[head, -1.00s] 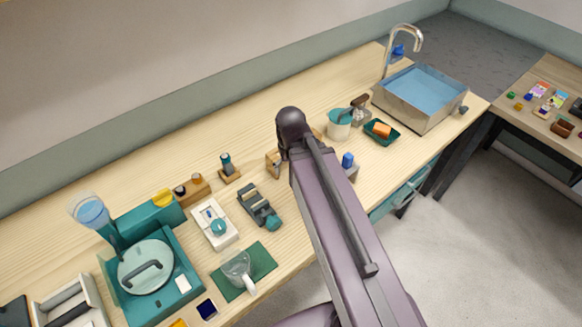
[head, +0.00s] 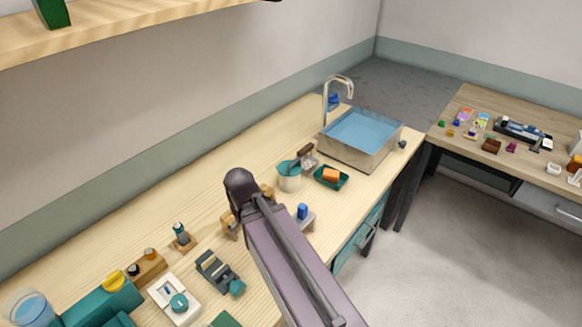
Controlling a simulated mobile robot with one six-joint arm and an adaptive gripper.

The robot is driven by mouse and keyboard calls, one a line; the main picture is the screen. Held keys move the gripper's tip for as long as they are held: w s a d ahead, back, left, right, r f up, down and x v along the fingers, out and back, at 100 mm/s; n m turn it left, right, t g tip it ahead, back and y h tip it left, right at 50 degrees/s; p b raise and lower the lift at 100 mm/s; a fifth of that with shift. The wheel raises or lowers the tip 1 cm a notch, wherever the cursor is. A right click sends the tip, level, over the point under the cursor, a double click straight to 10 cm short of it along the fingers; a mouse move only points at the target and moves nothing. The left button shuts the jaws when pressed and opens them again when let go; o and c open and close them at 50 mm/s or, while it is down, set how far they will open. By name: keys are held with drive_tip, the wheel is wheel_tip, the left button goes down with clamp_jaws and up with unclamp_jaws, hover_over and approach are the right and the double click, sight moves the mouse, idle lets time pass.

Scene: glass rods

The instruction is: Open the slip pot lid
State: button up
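A small pale pot (head: 289,183) with a teal top, which looks like the slip pot, stands on the wooden bench just left of the sink. Its teal lid (head: 286,168) appears to be on it, but the pot is too small in view to be sure. A dark strip crosses the top at its right side. My purple arm rises from the bottom, and its rounded joint is left of and below the pot in the picture.
A metal sink (head: 362,140) with a tap stands behind the pot. A green tray (head: 331,179) with an orange block is right of the pot. A brown-handled tool (head: 305,153) lies close behind it. A blue-topped item (head: 302,211) sits beside my arm. The bench's back left is clear.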

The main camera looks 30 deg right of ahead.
drive_tip(key=shift+w+d, duration=0.1)
drive_tip(key=c, duration=0.6)
wheel_tip(320, 180, up, 14)
drive_tip(key=r+n+t+p, duration=0.1)
drive_tip(key=n+t+p, duration=0.1)
drive_tip(key=n+p, duration=1.65)
hover_over(295, 162)
drive_tip(key=s+d+b, duration=0.1)
drive_tip(key=s+b, duration=0.1)
drive_tip(key=b, duration=0.2)
drive_tip(key=n, duration=0.4)
drive_tip(key=shift+c, duration=0.2)
drive_tip(key=shift+s+f+y, duration=0.2)
drive_tip(key=shift+f+y, duration=0.1)
drive_tip(key=shift+y, duration=0.1)
drive_tip(key=shift+f+b, duration=0.1)
drive_tip(key=shift+b, duration=0.2)
drive_tip(key=f+b, duration=0.4)
drive_tip(key=w+f+b, duration=0.1)
drive_tip(key=f+b, duration=0.4)
drive_tip(key=w+a+f+b, duration=0.1)
drive_tip(key=f+b, duration=0.3)
drive_tip(key=shift+w+f, duration=0.15)
drive_tip(key=shift+w, duration=0.1)
clamp_jaws()
